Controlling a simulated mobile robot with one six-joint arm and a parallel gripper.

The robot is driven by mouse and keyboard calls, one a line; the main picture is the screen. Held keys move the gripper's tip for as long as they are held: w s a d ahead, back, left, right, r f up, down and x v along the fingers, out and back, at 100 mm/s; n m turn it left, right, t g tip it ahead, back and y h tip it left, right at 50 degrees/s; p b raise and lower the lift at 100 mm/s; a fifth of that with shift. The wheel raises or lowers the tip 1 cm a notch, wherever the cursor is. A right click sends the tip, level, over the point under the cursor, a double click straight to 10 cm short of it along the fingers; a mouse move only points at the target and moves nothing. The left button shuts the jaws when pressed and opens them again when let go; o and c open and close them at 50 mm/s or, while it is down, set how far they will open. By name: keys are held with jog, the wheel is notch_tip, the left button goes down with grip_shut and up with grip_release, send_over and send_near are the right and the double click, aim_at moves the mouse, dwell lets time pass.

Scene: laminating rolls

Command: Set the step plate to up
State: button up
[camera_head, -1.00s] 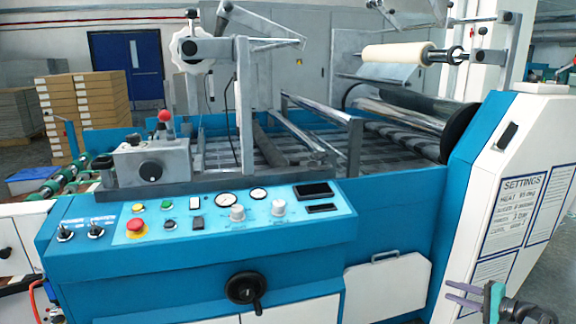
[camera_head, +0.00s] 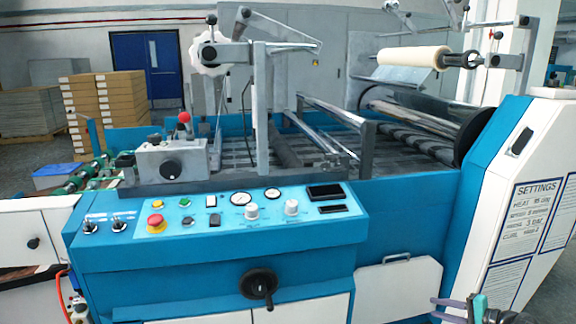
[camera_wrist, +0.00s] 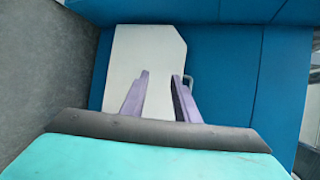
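A white plate (camera_head: 398,288) with a small handle on its top edge is on the lower front of the blue machine, right of the black handwheel. The wrist view also shows a white plate (camera_wrist: 140,55) with a handle beyond my fingers. My gripper (camera_wrist: 161,76) has its two purple fingers apart with nothing between them. In the head view my gripper (camera_head: 450,303) is at the lower right, partly cut off, near the plate's right side.
The control panel (camera_head: 230,210) has a red emergency button (camera_head: 155,222), dials and switches. A black handwheel (camera_head: 258,284) sticks out below it. The white side housing (camera_head: 500,230) with a settings sheet stands at the right. Grey floor (camera_wrist: 35,70) shows at the wrist view's left.

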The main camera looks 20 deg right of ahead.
jog(key=a+f+n+g+y+p, duration=0.1)
jog(key=a+f+n+g+p, duration=0.4)
jog(key=a, duration=1.2)
jog(key=a+f+g+y+p, duration=0.1)
jog(key=a+f+g, duration=0.4)
jog(key=a+f, duration=0.9)
jog(key=s+a+n+g+h+p, duration=0.1)
jog(key=s+a+n+g+p, duration=0.1)
jog(key=s+a, duration=0.45)
jog(key=s+a+n+g+h+p, duration=0.1)
jog(key=s+a+n+g+h, duration=0.2)
jog(key=a, duration=0.7)
jog(key=s+a+n+g+h+p, duration=0.2)
jog(key=s+a+n+h+p, duration=0.1)
jog(key=s, duration=1.1)
jog(key=shift+s+a+f+n+g+h+p, duration=0.25)
jog(key=shift+a+n+p, duration=0.3)
jog(key=shift+a+n, duration=0.5)
